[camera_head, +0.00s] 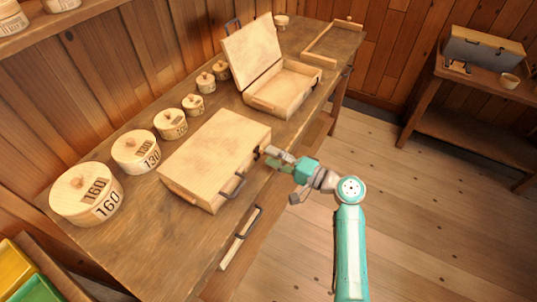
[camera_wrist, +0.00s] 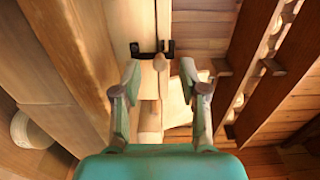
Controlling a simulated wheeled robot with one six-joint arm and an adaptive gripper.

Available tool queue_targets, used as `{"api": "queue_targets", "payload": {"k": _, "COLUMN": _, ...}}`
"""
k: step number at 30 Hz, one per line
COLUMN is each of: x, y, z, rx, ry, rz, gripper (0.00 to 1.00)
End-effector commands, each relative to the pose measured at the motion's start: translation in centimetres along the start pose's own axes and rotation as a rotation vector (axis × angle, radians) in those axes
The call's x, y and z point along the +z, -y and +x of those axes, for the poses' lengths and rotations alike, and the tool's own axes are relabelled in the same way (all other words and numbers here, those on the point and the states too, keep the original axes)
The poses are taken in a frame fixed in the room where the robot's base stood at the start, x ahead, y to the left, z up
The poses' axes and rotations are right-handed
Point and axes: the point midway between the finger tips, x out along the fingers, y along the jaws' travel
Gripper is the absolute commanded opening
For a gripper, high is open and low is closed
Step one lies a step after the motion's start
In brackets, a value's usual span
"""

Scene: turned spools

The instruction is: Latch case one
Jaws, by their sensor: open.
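A closed pale wooden case (camera_head: 215,143) lies on the workbench with its lid down and a dark handle (camera_head: 236,187) on its front face. A second wooden case (camera_head: 282,90) stands open behind it, lid tilted up. No number shows on either case. My gripper (camera_head: 268,153) is at the right end of the closed case's front face. In the wrist view my gripper (camera_wrist: 160,72) is open, its fingers either side of a small wooden knob (camera_wrist: 160,63) beside a dark metal bracket (camera_wrist: 151,48). I cannot tell whether the fingers touch the knob.
Several round lidded boxes line the wall side of the workbench (camera_head: 150,240), the largest marked 160 (camera_head: 88,195). A wooden frame (camera_head: 333,42) lies at the far end. A side table (camera_head: 485,75) holds a grey-fronted case. The floor at right is clear.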

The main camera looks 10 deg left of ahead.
Motion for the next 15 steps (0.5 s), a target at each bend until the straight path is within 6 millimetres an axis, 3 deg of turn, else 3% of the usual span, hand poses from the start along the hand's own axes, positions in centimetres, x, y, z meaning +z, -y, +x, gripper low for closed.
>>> {"api": "queue_targets", "payload": {"k": 9, "x": -0.1, "y": -0.1, "z": -6.4, "rx": 0.001, "ry": -0.004, "rz": 0.001, "gripper": 0.43}}
{"api": "queue_targets", "payload": {"k": 15, "x": -0.1, "y": -0.1, "z": -9.0, "rx": 0.002, "ry": -0.002, "rz": 0.000, "gripper": 0.43}}
